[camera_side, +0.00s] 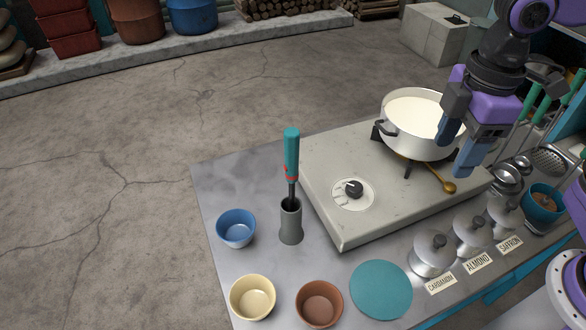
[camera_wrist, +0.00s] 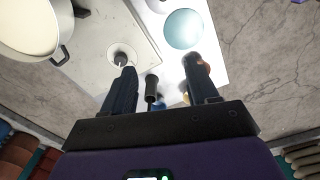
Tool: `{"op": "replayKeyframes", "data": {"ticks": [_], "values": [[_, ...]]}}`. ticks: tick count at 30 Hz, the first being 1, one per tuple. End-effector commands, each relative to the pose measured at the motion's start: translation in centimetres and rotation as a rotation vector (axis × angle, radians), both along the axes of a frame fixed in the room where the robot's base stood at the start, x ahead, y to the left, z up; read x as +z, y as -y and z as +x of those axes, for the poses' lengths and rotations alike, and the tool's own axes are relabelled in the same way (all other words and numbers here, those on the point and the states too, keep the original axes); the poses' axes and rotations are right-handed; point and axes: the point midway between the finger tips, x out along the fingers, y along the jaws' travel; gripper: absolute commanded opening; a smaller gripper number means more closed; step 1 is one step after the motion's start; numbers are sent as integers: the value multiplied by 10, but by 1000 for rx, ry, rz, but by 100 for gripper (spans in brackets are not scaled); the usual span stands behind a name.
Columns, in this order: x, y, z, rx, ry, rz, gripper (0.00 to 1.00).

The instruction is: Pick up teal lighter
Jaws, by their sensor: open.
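The teal lighter (camera_side: 291,153) stands upright in a narrow grey holder (camera_side: 291,222), its teal handle up and its dark stem going into the holder. There is a red detail below the handle. In the wrist view the grey holder (camera_wrist: 152,82) shows between the fingers, with a dark stem below it; the teal handle cannot be made out there. My gripper (camera_side: 456,150) is open and empty, beside the white pot at the right, well apart from the lighter. Its fingers (camera_wrist: 160,68) are spread wide in the wrist view.
A white pot (camera_side: 425,150) of milk stands on the stove (camera_side: 340,215), which has a knob (camera_side: 353,189). Blue (camera_side: 236,229), cream (camera_side: 253,298) and brown (camera_side: 320,303) bowls, a teal disc (camera_side: 381,290) and labelled lidded jars (camera_side: 433,257) are nearby.

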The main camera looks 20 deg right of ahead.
Motion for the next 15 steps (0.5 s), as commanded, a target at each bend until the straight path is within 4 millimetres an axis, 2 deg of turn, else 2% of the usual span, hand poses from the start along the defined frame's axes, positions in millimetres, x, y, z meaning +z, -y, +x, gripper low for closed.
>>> {"op": "replayKeyframes", "data": {"ticks": [1, 3, 15], "values": [[8, -19, 14, 20, 0, 0, 59], [19, -39, 31, 49, 0, -2, 59], [69, -144, 112, 210, -1, -14, 59]]}}
